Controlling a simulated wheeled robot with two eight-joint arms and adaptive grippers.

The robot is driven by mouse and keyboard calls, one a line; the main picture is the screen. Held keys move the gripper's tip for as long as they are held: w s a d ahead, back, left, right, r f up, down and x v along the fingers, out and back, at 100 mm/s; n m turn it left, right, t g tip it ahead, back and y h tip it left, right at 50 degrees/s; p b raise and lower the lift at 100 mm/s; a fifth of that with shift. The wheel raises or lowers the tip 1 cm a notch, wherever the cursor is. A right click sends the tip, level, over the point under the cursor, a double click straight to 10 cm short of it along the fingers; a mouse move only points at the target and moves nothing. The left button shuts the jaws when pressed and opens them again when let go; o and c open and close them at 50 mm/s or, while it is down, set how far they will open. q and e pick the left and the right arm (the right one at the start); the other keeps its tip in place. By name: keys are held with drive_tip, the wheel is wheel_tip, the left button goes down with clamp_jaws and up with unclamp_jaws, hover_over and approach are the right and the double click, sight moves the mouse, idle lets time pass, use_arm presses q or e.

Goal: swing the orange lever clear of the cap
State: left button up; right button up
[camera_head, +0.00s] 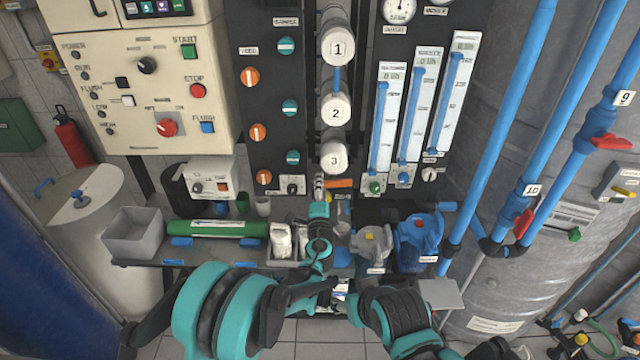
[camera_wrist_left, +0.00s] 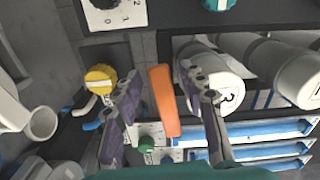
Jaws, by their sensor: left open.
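The orange lever (camera_head: 339,183) lies roughly level just below the white cap marked 3 (camera_head: 333,157) in the head view. In the left wrist view the orange lever (camera_wrist_left: 164,100) stands lengthwise beside the white cap (camera_wrist_left: 225,90). My left gripper (camera_head: 319,183) is raised to the lever from below. In the wrist view its two fingers (camera_wrist_left: 162,68) are open, with the lever showing between them and apparently no finger closed on it. The right finger partly covers the cap. The lever's pivot is not clear. Of my right arm, links show, but no gripper.
Caps marked 1 (camera_head: 338,46) and 2 (camera_head: 335,110) sit above cap 3. Flow meters (camera_head: 418,105) stand to the right. A yellow knob (camera_wrist_left: 100,79) is near the left finger.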

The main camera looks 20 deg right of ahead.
use_arm(q)
drive_tip(key=shift+w+d, duration=0.15)
drive_tip(key=shift+w, duration=0.4)
clamp_jaws()
drive_tip(key=shift+r+m, duration=0.35)
drive_tip(key=shift+m, duration=0.6)
drive_tip(key=shift+r+m, duration=0.3)
drive_tip(key=shift+m, duration=0.65)
unclamp_jaws()
drive_tip(key=v, duration=0.8)
